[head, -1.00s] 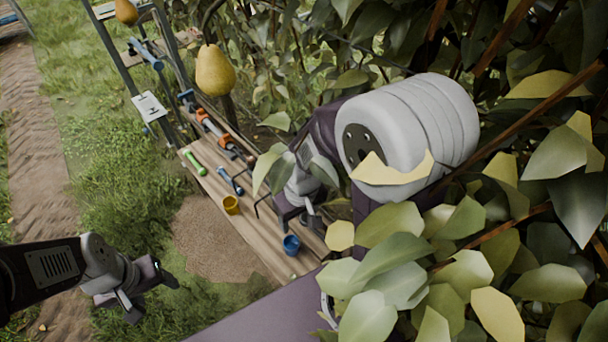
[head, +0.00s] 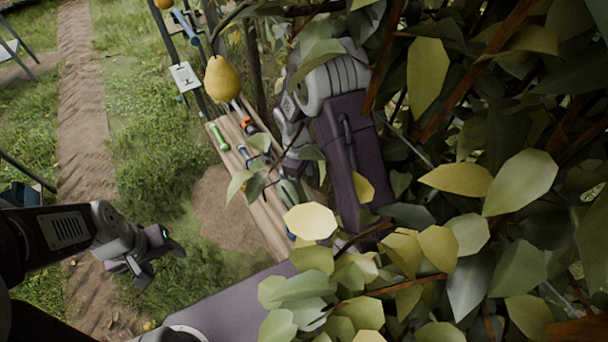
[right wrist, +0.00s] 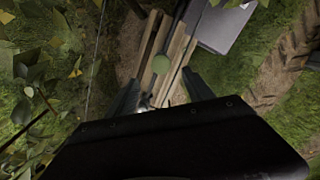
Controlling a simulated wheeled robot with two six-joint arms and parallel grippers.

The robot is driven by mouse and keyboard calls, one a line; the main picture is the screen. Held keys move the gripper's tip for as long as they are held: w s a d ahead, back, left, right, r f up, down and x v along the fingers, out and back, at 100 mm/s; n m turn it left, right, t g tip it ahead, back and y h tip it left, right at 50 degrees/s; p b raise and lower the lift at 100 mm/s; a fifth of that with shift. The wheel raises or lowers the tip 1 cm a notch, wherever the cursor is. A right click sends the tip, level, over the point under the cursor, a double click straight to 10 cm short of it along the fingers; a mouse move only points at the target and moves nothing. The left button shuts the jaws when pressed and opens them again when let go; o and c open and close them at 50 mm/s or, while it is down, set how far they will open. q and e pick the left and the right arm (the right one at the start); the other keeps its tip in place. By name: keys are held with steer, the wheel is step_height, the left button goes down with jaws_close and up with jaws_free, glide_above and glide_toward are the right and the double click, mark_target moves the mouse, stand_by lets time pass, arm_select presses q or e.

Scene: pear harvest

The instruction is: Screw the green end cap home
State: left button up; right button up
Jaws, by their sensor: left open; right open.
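In the right wrist view a round, flat-looking green disc (right wrist: 161,64) shows against the planks, between my right gripper's fingers; I cannot tell whether it is the end cap or a leaf. My right gripper (right wrist: 160,88) is open, its fingers apart and not touching the disc. A short green rod-like piece (head: 218,136) lies at the left edge of the plank bench (head: 272,222). My left gripper (head: 158,262) is open and empty over the grass, away from the bench.
Leafy branches (head: 440,200) fill the right side and cover part of my right arm. An orange-and-white tool (head: 243,118) lies on the bench. Grass and a dirt track are open at left.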

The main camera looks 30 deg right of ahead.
mark_target(306, 197)
steer(key=f, duration=0.8)
steer(key=shift+s+d, duration=0.25)
steer(key=shift+s, duration=0.15)
steer(key=shift+f, duration=0.15)
steer(key=shift+a, duration=0.1)
jaws_close()
steer(key=m, duration=0.6)
steer(key=shift+y, duration=0.3)
steer(key=m+p, duration=0.1)
steer(key=m, duration=0.5)
steer(key=shift+m+y, duration=0.3)
steer(key=shift+y, duration=0.1)
steer(key=shift+m, duration=1.2)
jaws_free()
